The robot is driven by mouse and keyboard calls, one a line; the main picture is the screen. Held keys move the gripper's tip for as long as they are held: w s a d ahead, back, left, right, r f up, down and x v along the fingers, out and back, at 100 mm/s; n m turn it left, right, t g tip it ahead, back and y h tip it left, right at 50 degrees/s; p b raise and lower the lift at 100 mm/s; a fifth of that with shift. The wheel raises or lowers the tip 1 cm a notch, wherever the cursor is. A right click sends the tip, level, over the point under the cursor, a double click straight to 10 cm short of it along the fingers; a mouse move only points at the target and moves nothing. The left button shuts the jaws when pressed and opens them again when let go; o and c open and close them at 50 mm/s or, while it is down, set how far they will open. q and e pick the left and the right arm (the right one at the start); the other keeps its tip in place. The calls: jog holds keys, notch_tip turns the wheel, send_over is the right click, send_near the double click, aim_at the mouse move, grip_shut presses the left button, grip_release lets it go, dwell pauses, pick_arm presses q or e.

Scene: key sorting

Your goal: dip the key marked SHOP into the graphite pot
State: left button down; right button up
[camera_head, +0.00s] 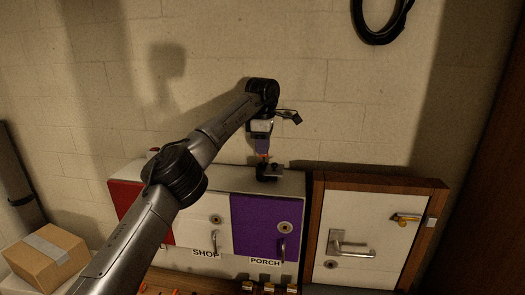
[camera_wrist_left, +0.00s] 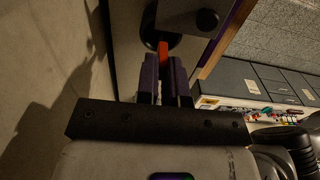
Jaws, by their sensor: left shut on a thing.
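My left gripper (camera_head: 262,152) is above the top of the cabinet, pointing down. In the left wrist view its two purple fingers (camera_wrist_left: 165,78) are shut on a slim orange-red piece (camera_wrist_left: 163,50); I cannot read any marking on it, so whether it is the SHOP key is unclear. A small black fixture (camera_head: 268,173) stands on the cabinet top just below the fingertips. In the wrist view its dark round part (camera_wrist_left: 160,30) is right by the orange piece's end; contact is unclear. I cannot identify the graphite pot for certain. My right gripper is out of view.
The cabinet has a red door (camera_head: 128,203), a white door (camera_head: 200,228) labelled SHOP and a purple door (camera_head: 262,222) labelled PORCH. A wood-framed white door panel (camera_head: 370,228) stands at right. A cardboard box (camera_head: 45,258) is at lower left. Small items lie along the bottom edge.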

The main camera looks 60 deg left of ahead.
pick_arm(q)
jog(key=shift+w+r, duration=0.1)
jog(key=shift+r, duration=2.3)
